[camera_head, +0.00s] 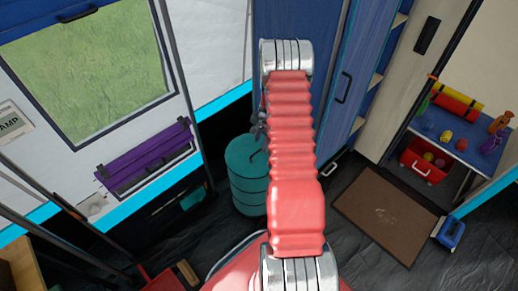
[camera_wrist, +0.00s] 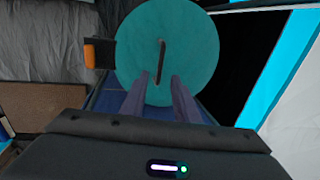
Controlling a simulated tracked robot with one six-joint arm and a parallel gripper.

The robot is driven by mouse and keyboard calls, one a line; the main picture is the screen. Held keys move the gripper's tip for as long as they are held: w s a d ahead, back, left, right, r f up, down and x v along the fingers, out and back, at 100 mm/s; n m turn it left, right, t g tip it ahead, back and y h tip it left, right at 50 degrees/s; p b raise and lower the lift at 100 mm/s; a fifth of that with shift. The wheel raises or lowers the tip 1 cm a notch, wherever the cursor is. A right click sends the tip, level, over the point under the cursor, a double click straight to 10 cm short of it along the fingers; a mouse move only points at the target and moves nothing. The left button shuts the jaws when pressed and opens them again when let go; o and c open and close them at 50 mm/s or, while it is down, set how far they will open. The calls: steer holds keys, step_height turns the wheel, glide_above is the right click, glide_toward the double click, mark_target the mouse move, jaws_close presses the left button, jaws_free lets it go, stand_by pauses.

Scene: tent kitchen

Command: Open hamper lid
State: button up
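The hamper (camera_head: 247,190) is a teal cylinder standing on the dark floor, left of my red arm in the head view. Its round teal lid (camera_wrist: 195,40) fills the upper middle of the wrist view and looks shut. A thin dark handle (camera_wrist: 161,62) lies across the lid's middle. My gripper (camera_wrist: 160,92) is open and empty. Its two fingers point toward the lid, one on each side of the handle's line, with the handle just beyond their tips. In the head view my gripper (camera_head: 259,130) is small, above the hamper and partly hidden by my arm.
A blue cabinet (camera_head: 345,90) stands behind and right of the hamper. A brown mat (camera_head: 388,212) lies to the right. A purple rolled item (camera_head: 145,155) hangs on the tent wall at left. A blue shelf (camera_head: 458,135) with toys and a red bin (camera_head: 424,160) stands far right.

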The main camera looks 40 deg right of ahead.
steer(key=shift+w+f, duration=0.2)
steer(key=shift+f, duration=0.85)
steer(key=shift+w+f, duration=0.25)
steer(key=shift+f, duration=0.85)
steer(key=shift+w+f, duration=0.2)
steer(key=shift+f, duration=0.85)
jaws_close()
